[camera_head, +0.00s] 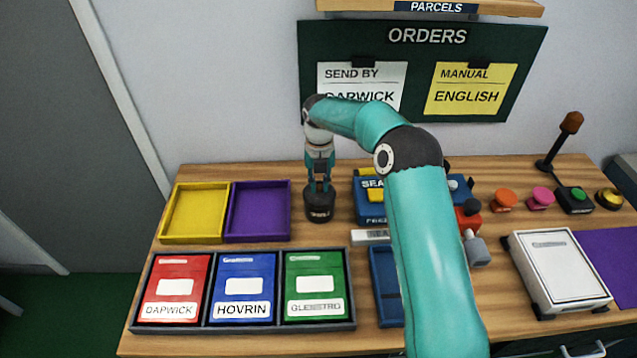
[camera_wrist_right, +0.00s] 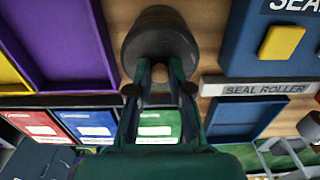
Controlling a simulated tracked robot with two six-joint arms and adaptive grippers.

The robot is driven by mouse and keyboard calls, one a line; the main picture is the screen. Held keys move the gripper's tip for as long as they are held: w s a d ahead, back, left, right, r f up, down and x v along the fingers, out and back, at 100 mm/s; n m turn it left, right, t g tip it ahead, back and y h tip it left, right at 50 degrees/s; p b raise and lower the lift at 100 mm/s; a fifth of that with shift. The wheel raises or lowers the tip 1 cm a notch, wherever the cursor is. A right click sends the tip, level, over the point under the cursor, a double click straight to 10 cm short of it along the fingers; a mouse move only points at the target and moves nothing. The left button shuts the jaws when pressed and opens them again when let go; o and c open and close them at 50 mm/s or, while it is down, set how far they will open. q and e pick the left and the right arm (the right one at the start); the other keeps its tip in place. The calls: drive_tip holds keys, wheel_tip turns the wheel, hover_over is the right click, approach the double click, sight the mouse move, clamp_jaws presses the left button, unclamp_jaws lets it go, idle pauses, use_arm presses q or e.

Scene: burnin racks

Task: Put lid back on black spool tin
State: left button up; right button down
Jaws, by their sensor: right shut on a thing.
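The black spool tin (camera_head: 320,215), a dark round tin with a pale label, stands upright on the wooden table behind the coloured boxes. My right gripper (camera_head: 320,187) points straight down at its top and is shut on the dark lid there. In the right wrist view, the dark round lid (camera_wrist_right: 160,42) lies at the tips of my right gripper (camera_wrist_right: 160,88). The fingers hide part of the lid, and I cannot tell whether it sits flush on the tin. My left gripper is not in view.
Yellow (camera_head: 194,212) and purple (camera_head: 258,212) trays lie left of the tin. A dark rack (camera_head: 245,328) with red, blue and green boxes is in front. A blue seal tray (camera_head: 385,285) lies to the right, partly behind my right arm. A white box (camera_head: 560,268) stands farther right.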

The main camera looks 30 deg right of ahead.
drive_tip(key=shift+r+p, duration=0.15)
drive_tip(key=shift+p, duration=0.25)
idle(0.8)
drive_tip(key=shift+f, duration=0.25)
idle(1.3)
drive_tip(key=c, duration=0.5)
unclamp_jaws()
drive_tip(key=shift+r+p, duration=0.15)
drive_tip(key=shift+p, duration=0.15)
drive_tip(key=shift+r+p, duration=1.75)
drive_tip(key=shift+r, duration=1.65)
